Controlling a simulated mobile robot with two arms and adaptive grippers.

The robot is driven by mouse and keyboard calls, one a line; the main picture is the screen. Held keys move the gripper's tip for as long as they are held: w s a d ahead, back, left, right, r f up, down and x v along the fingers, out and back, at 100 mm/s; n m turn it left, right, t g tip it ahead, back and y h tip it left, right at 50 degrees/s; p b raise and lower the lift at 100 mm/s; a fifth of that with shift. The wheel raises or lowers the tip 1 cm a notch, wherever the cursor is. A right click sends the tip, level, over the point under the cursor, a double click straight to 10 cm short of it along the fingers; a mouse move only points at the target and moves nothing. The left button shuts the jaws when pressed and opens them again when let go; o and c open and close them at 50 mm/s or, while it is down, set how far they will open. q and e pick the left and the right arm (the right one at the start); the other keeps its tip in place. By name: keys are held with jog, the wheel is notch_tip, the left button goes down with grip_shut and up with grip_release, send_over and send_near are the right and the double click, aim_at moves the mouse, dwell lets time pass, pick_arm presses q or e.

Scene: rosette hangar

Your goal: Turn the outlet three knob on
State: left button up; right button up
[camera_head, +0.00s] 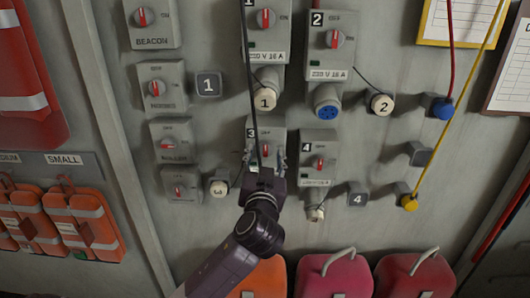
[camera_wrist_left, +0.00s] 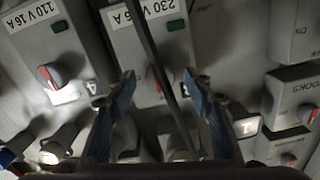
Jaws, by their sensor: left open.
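The outlet three box (camera_head: 266,134), marked 3, is mid-panel in the head view, partly hidden by my left gripper. Its red-and-grey knob (camera_wrist_left: 155,80) shows between the fingers in the left wrist view, partly behind a dark cable; I cannot tell its exact angle. My left gripper (camera_head: 265,158) is open, with one finger on each side of the knob. In the left wrist view the gripper (camera_wrist_left: 158,84) appears empty, its fingertips close to the box; contact cannot be told. My right gripper is not in view.
The dark cable (camera_head: 247,80) hangs down in front of outlets one and three. The outlet four box (camera_head: 318,148) stands close to the right. Small switch boxes (camera_head: 175,140) are to the left. Orange and red cases (camera_head: 334,275) stand below.

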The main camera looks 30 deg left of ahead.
pick_arm(q)
jog(key=shift+c, duration=0.4)
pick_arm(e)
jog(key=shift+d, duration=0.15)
pick_arm(q)
jog(key=c, duration=1.1)
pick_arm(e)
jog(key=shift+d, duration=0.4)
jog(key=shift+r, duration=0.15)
pick_arm(q)
jog(key=m+p, duration=0.1)
jog(key=m, duration=0.2)
jog(key=shift+m, duration=0.4)
jog(key=m, duration=0.3)
jog(key=shift+m+p, duration=0.3)
jog(key=shift+p, duration=0.05)
jog(key=m, duration=1)
jog(key=shift+m, duration=0.3)
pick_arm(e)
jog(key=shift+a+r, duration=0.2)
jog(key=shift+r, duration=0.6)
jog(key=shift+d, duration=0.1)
